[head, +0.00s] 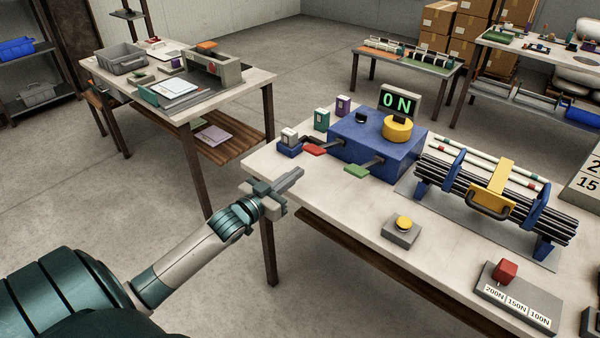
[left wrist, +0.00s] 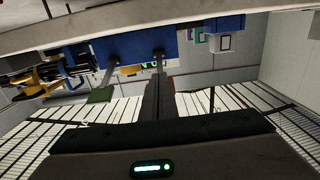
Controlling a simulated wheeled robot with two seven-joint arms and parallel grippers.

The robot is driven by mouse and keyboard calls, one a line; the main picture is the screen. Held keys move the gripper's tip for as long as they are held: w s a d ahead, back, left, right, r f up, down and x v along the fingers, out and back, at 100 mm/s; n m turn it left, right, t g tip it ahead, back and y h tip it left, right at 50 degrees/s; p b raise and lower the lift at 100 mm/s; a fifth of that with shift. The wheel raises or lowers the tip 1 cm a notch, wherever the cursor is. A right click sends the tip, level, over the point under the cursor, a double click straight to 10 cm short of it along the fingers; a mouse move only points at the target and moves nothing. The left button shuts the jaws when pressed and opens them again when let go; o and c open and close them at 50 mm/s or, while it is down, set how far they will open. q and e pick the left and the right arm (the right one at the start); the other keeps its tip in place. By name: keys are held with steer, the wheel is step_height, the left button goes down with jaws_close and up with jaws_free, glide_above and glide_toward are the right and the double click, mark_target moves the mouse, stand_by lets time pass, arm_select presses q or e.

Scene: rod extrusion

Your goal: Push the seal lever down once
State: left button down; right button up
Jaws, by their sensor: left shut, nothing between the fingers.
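A blue machine box (head: 372,145) stands on the white table and carries a yellow round knob (head: 397,130) and a display reading "0 N". Two levers stick out of its near side, one with a red tip (head: 314,150) and one with a green tip (head: 357,171). No label shows which is the seal lever. My left gripper (head: 295,180) is shut and empty, left of the levers near the table's left edge, apart from both. In the left wrist view the blue box (left wrist: 140,45) and green tip (left wrist: 100,95) show beyond the shut fingers (left wrist: 158,97). My right gripper is out of view.
A grey button box (head: 401,232) with a yellow top sits in front of the machine. A bundle of black rods (head: 490,195) lies in blue holders at right. A red block (head: 504,271) stands on a force plate. Small coloured boxes stand behind the levers.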

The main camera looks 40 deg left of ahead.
arm_select(q)
steer(key=s+b, duration=0.1)
steer(key=s, duration=0.5)
steer(key=shift+s+a, duration=0.25)
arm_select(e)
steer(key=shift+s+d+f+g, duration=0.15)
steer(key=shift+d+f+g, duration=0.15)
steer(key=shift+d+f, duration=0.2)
arm_select(q)
steer(key=shift+f, duration=0.1)
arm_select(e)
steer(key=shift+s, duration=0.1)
